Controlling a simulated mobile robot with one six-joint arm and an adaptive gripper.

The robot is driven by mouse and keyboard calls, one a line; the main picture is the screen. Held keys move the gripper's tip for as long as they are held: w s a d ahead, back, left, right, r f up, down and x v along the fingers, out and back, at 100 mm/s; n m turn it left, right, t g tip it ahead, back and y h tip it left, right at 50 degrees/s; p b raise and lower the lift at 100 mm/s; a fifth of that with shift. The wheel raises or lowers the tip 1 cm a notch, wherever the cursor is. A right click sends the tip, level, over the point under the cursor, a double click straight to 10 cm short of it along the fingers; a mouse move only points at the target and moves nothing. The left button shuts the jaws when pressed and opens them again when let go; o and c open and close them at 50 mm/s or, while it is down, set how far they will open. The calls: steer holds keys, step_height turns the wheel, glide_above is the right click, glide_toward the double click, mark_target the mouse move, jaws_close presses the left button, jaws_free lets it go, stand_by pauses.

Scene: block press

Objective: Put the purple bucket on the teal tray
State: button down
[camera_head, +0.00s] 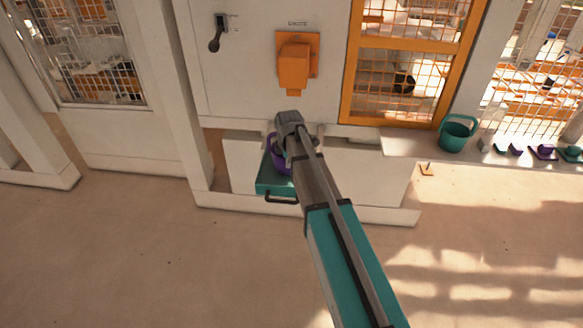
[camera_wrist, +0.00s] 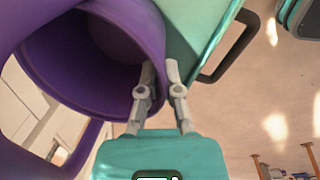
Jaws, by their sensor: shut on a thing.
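The purple bucket (camera_head: 279,167) shows in the head view beside the end of my arm, partly hidden by it. It fills the left of the wrist view (camera_wrist: 75,60), its open mouth turned to the camera. My gripper (camera_wrist: 160,72) is shut on the bucket's rim, with one finger on each side of the wall. The teal tray (camera_head: 268,186), with a dark handle in front, lies under the bucket in the head view. It also shows behind the bucket in the wrist view (camera_wrist: 190,30). I cannot tell whether the bucket touches the tray.
A white machine wall with a black lever (camera_head: 215,40) and an orange box (camera_head: 294,66) stands behind the tray. To the right, a teal bucket (camera_head: 455,134) and several small coloured blocks (camera_head: 543,151) sit on a ledge. The floor in front is clear.

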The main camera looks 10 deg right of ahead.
steer(key=shift+f+b, duration=0.3)
steer(key=shift+f, duration=0.15)
steer(key=c, duration=0.8)
jaws_free()
steer(key=shift+r, duration=0.2)
step_height(320, 180, up, 12)
steer(key=s+p, duration=0.1)
steer(key=p, duration=1.1)
steer(key=shift+s, duration=0.35)
steer(key=shift+f, duration=0.1)
steer(key=shift+s, duration=0.1)
